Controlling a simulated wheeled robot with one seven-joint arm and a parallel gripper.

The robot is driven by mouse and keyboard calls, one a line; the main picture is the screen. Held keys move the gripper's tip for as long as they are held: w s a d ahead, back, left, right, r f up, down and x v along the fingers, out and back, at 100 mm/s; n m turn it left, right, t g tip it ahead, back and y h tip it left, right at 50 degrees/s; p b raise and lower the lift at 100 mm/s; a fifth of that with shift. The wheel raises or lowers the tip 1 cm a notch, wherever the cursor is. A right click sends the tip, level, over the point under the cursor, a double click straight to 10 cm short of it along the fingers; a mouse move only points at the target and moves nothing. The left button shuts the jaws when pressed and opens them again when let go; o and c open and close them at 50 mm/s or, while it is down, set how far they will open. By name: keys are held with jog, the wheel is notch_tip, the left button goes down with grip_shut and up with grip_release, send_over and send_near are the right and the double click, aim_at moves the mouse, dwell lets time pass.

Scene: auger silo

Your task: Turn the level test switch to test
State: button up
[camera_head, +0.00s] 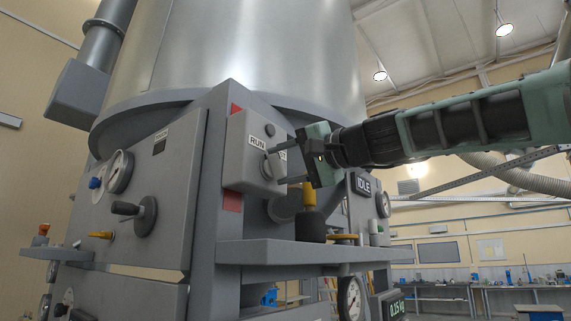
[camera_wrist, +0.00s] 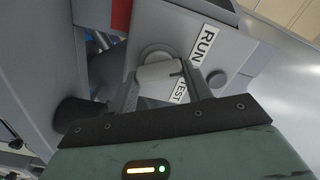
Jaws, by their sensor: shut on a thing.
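The level test switch is a grey box (camera_head: 241,163) on the silo's corner post, with a RUN label (camera_head: 257,142) and a TEST label partly hidden by my gripper. In the wrist view the RUN label (camera_wrist: 205,45) and the TEST label (camera_wrist: 181,92) lie beside the switch knob (camera_wrist: 158,72), a pale grey grip on a round base. My gripper (camera_head: 275,167) reaches in from the right, its fingers on either side of the knob and shut on it. The wrist view shows the knob between both fingers (camera_wrist: 165,88). I cannot tell exactly which label the knob points to.
Below the box, a grey shelf (camera_head: 310,254) carries a dark item with a yellow top (camera_head: 309,212). An IDLE display (camera_head: 364,186) is behind my gripper. A panel with a gauge (camera_head: 118,171) and a crank handle (camera_head: 135,213) is at the left.

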jog(key=shift+m, duration=0.3)
jog(key=m, duration=0.3)
jog(key=m+p, duration=0.1)
jog(key=m, duration=0.7)
jog(key=shift+f+p, duration=0.3)
jog(key=shift+m, duration=0.3)
jog(key=o, duration=1)
jog(key=shift+d, duration=0.1)
jog(key=b+v, duration=0.7)
jog(key=v, duration=1)
jog(key=shift+s+d, duration=0.1)
jog(key=shift+s, duration=0.05)
jog(key=shift+f, duration=0.1)
